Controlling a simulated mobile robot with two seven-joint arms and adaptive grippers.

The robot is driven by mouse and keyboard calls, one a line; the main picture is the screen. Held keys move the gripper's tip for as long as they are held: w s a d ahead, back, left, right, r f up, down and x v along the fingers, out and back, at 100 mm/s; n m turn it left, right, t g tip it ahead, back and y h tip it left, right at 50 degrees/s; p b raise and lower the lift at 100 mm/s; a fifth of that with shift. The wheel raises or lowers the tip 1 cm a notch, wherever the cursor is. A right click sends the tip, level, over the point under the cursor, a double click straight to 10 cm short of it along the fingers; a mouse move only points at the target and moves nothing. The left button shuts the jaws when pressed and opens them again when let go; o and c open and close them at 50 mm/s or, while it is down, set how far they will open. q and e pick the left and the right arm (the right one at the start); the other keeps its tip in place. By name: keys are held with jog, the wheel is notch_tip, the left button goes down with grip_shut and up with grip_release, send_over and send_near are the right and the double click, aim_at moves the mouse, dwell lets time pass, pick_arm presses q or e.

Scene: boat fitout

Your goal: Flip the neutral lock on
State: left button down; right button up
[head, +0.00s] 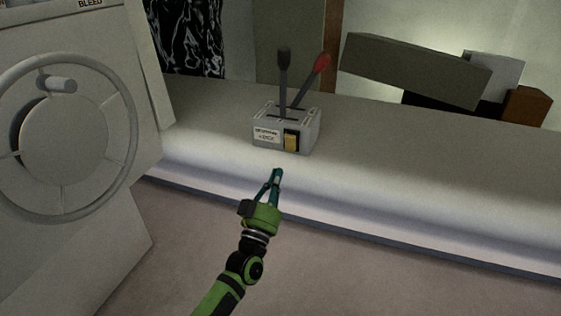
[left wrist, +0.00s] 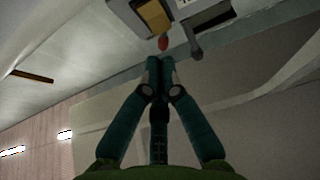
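The neutral lock is a yellow rocker switch (head: 291,141) in a black frame on the front face of a grey control box (head: 266,148). A white label with dark print sits to its left. The switch also shows at the top of the left wrist view (left wrist: 155,16). My left gripper (head: 278,172) is just in front of and below the box, apart from the switch. Its teal fingertips (left wrist: 160,62) are together with nothing between them. My right gripper is in neither view.
Two levers rise from the box, one with a black knob (head: 284,53) and one with a red knob (head: 322,63). The box stands on a pale ledge (head: 410,150), mostly clear to the right. A steering wheel (head: 77,137) is on a console at left.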

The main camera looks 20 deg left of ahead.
pick_arm(q)
jog(key=shift+s+a+f, duration=0.1)
jog(key=shift+s+f, duration=0.75)
jog(key=shift+f, duration=0.2)
jog(key=shift+s+f, duration=0.85)
jog(key=shift+f, duration=0.2)
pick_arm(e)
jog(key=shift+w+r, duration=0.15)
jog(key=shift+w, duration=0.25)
